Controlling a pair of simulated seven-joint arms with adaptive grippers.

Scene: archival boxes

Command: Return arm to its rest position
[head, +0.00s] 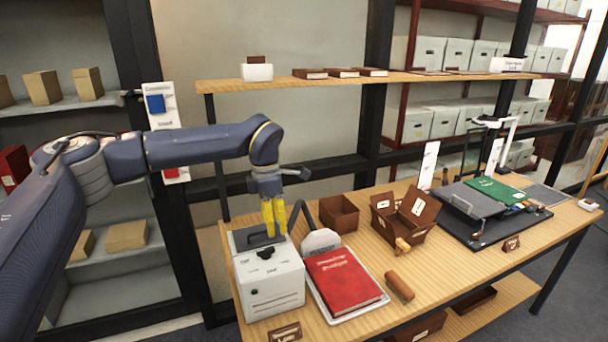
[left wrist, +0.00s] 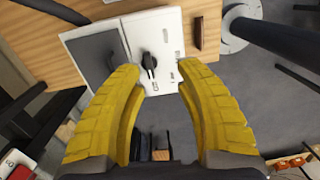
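My left gripper (head: 274,218) has yellow fingers and points down above the white boxy machine (head: 272,292) at the left end of the table. In the left wrist view my left gripper (left wrist: 162,85) has its two fingers spread apart with nothing between them. The white machine (left wrist: 165,45) lies beyond the fingertips, with a dark grey panel and a black knob on it. In the head view the fingertips overlap the machine's dark top panel; I cannot tell whether they touch it. My left arm (head: 200,147) reaches in from the left. My right gripper is not in view.
A red book (head: 343,280) lies on a white tray right of the machine. Brown boxes (head: 404,216) and a wooden roller (head: 399,287) are on the table (head: 440,285). A black mat with a green book (head: 495,190) is farther right. A shelf (head: 330,81) runs behind the arm.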

